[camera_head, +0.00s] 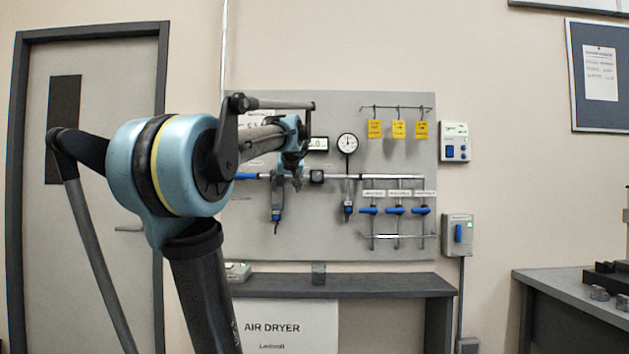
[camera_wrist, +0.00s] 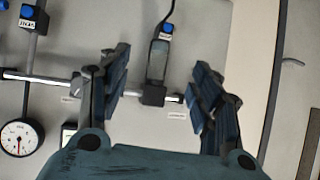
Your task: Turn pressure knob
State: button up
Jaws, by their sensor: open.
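My gripper (camera_wrist: 160,62) is open in the wrist view, its two dark fingers spread with nothing between the pads. Behind the gap is a bowl unit (camera_wrist: 157,62) with a blue button, mounted on the air pipe. The head view shows this unit (camera_head: 277,205) hanging below my gripper (camera_head: 292,172). A black square block (camera_head: 317,176) sits on the pipe to the right. A second unit with a blue end (camera_head: 348,205) hangs under a round pressure gauge (camera_head: 347,143). I cannot tell which part is the pressure knob; no touch is clear.
A grey panel (camera_head: 265,240) holds the pipework, with blue-handled valves (camera_head: 395,210) and yellow tags (camera_head: 398,129) at right. A shelf (camera_head: 385,285) juts out below it. A door (camera_head: 90,270) is at left and a bench (camera_head: 560,288) at right.

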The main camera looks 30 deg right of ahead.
aim_at(316, 176)
jog(key=s+d+r+m+h, duration=0.1)
jog(key=d+r+m+h, duration=0.15)
jog(key=d+r, duration=0.85)
jog(key=shift+n+h, duration=0.25)
jog(key=shift+n, duration=0.2)
jog(key=x, duration=1.8)
jog(key=shift+s+d+f, duration=0.1)
jog(key=shift+s+d, duration=0.15)
jog(key=shift+d, duration=0.05)
jog(key=c, duration=1)
